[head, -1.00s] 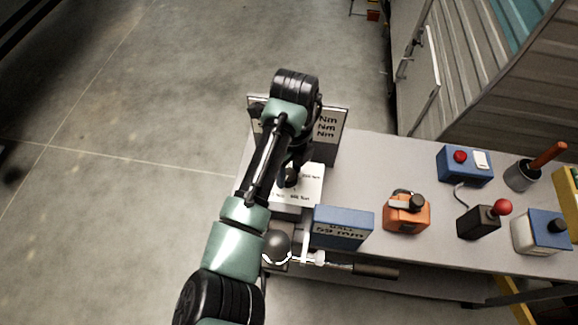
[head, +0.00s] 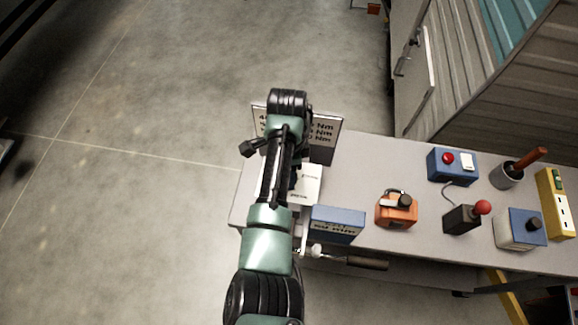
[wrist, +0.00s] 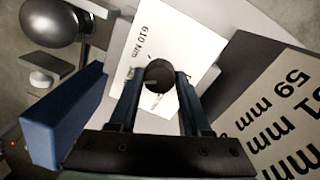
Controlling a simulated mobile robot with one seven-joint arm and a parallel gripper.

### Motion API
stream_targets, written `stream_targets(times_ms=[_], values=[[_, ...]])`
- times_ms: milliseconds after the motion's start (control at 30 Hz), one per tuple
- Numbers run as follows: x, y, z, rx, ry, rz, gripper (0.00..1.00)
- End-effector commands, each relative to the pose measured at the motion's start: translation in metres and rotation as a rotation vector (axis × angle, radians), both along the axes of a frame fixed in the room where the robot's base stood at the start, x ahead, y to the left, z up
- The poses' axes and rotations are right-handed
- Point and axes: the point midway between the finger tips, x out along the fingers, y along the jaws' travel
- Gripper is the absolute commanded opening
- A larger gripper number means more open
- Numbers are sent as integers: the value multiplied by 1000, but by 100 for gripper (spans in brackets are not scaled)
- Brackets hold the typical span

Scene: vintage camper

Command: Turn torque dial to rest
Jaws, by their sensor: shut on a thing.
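The torque dial is a dark round knob (wrist: 159,73) on a white plate (wrist: 192,42) marked "610 Nm" in the wrist view. My gripper (wrist: 160,84) is shut on the knob, with one finger on each side of it. A small light mark shows on the plate just below the knob. In the head view the white plate (head: 309,186) lies at the left end of the bench. There my arm covers the knob and the fingers.
An orange device (head: 396,210) and a black box with a red ball lever (head: 464,217) sit further right. A grey ball (wrist: 54,16) shows in the wrist view.

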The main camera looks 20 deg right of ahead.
Motion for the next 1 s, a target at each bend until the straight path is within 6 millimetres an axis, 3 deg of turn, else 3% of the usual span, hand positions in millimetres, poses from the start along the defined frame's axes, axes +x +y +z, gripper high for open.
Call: stream_targets(times_ms=[1000], values=[[-1, 1, 3, 2, 0, 966, 0]])
